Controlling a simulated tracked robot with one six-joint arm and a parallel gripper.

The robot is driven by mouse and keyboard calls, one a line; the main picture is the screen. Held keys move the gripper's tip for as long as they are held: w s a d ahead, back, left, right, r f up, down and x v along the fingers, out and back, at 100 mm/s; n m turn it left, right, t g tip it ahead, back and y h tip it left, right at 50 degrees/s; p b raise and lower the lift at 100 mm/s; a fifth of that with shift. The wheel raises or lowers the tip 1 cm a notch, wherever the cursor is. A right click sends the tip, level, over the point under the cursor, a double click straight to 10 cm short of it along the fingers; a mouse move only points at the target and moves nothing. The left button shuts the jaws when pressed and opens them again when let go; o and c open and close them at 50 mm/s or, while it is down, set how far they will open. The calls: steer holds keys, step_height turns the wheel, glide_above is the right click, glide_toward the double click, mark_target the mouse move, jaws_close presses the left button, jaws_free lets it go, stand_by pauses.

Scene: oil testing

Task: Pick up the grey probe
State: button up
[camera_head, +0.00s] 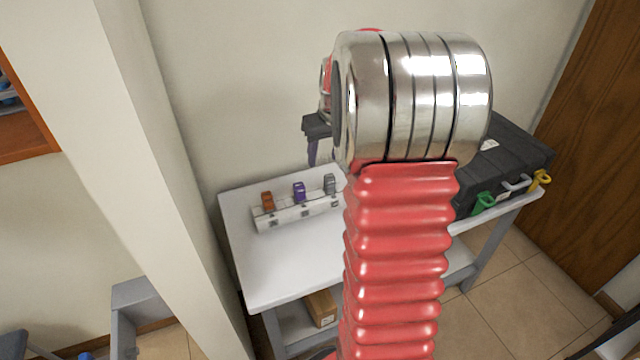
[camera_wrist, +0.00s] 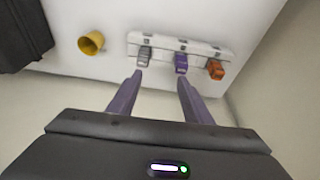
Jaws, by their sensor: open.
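The grey probe (camera_head: 329,184) stands at the right end of a white holder (camera_head: 295,214) on the white table, beside the purple probe (camera_head: 299,191) and the orange probe (camera_head: 267,200). In the wrist view the grey probe (camera_wrist: 144,56) is at the left of the row, just beyond the tip of the left finger. My gripper (camera_wrist: 159,77) is open and empty, its two purple fingers pointing toward the holder, with the purple probe (camera_wrist: 181,63) just beyond the right finger's tip. In the head view my gripper is partly hidden behind my red arm.
A yellow cup-like object (camera_wrist: 91,43) lies left of the holder in the wrist view. A black case (camera_head: 515,160) sits at the table's right, with green (camera_head: 483,202) and yellow (camera_head: 540,179) parts at its front. The white table (camera_head: 285,265) is clear in front of the holder.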

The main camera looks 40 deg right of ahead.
mark_target(331, 178)
steer(key=d+f, duration=0.1)
steer(key=d, duration=0.1)
steer(key=d+f, duration=0.1)
steer(key=d, duration=0.1)
steer(key=shift+w+f, duration=0.1)
steer(key=shift+f, duration=0.1)
steer(key=shift+x, duration=4.3)
steer(key=shift+d+x, duration=0.1)
steer(key=shift+x, duration=1.2)
steer(key=shift+d+x, duration=0.15)
steer(key=shift+x, duration=1.1)
steer(key=shift+s, duration=0.2)
